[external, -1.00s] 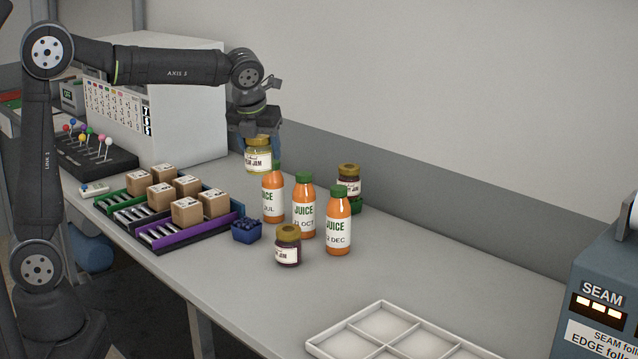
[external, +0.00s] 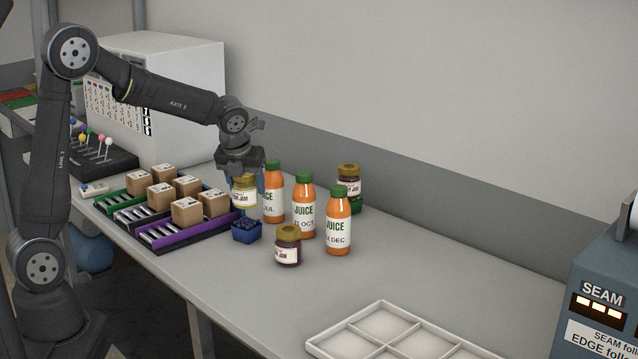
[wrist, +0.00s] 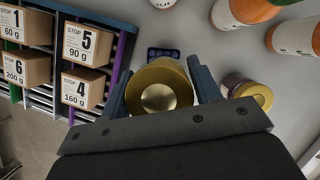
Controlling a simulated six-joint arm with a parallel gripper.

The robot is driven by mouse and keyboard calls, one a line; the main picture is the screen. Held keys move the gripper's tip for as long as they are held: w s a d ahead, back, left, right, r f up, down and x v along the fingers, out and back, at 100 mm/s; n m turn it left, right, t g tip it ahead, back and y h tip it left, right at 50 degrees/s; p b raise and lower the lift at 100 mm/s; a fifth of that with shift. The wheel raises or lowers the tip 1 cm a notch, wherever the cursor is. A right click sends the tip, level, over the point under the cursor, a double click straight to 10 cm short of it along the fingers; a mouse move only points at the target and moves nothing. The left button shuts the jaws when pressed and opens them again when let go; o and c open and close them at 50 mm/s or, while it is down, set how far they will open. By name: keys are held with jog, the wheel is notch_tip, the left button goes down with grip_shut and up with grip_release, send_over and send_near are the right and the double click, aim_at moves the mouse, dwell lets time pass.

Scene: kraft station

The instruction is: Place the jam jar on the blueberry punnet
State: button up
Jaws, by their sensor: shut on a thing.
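My gripper (external: 246,176) is shut on a jam jar (external: 244,193) with a gold lid and pale contents, held upright. In the wrist view the jar's gold lid (wrist: 160,88) sits between the two blue fingers. The blueberry punnet (external: 246,231) is a small dark blue tub on the table. The held jar is just above it in the external view. In the wrist view the punnet (wrist: 165,53) shows just beyond the jar, partly hidden by it. I cannot tell whether jar and punnet touch.
Juice bottles (external: 304,208) stand close to the right of the held jar. A dark jam jar (external: 288,246) stands in front of them, another (external: 348,182) behind. A rack with cartons (external: 187,211) lies left. A white divided tray (external: 385,325) is at the front; table between is clear.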

aim_at(238, 188)
jog(key=shift+w+a+f, duration=0.15)
jog(key=shift+w+f, duration=0.25)
jog(key=shift+w, duration=0.2)
jog(key=shift+f, duration=1.95)
jog(key=shift+f, duration=0.1)
jog(key=o, duration=1.2)
jog(key=shift+o, duration=0.2)
jog(key=v, duration=1.2)
